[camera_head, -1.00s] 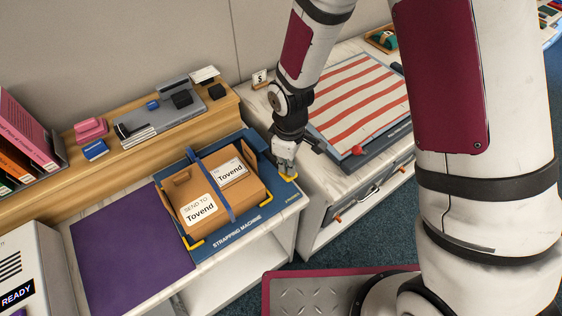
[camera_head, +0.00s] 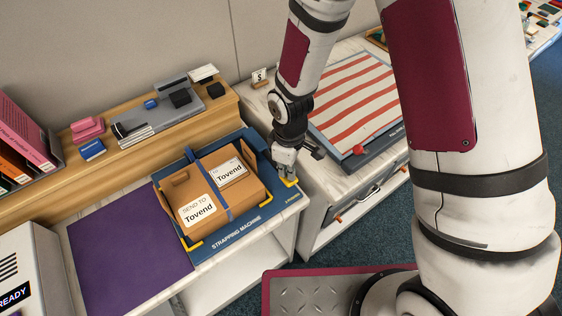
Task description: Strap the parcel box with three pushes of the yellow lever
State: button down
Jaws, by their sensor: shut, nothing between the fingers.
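The brown parcel box (camera_head: 196,185) lies on the blue strapping machine (camera_head: 262,214), with "Tovend" labels on its top. A blue strap (camera_head: 217,190) runs over the box from back to front and lies close to it. The yellow lever (camera_head: 291,183) is at the machine's right side, partly hidden by my gripper. My gripper (camera_head: 286,171) is shut and empty, pointing down right at the lever. I cannot tell whether it touches the lever.
A purple mat (camera_head: 125,250) lies left of the machine. A wooden shelf (camera_head: 215,113) with stationery stands behind. To the right is a cabinet with a red-and-white striped board (camera_head: 355,100) and a red knob (camera_head: 359,150). A device with a "READY" display (camera_head: 30,265) is at lower left.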

notch_tip(320, 180, up, 9)
jog(key=p, duration=0.3)
jog(key=shift+f, duration=0.15)
dwell(0.6)
dwell(0.8)
jog(key=s+d+r+m+t, duration=0.1)
jog(key=d+r+m, duration=0.3)
jog(key=r, duration=0.6)
jog(key=s+d+r+m+t, duration=0.2)
jog(key=d+r, duration=0.4)
jog(key=r, duration=0.4)
jog(key=s+d+r+m+t, duration=0.1)
jog(key=s+d+r+m, duration=0.2)
jog(key=s, duration=0.3)
jog(key=s+d+r+m+t+b, duration=0.1)
jog(key=s+d+r+m, duration=0.2)
jog(key=s+r, duration=0.3)
jog(key=shift+s+r+m+t, duration=0.3)
jog(key=shift+s+m, duration=0.1)
jog(key=shift+s, duration=0.05)
jog(key=shift+d, duration=0.1)
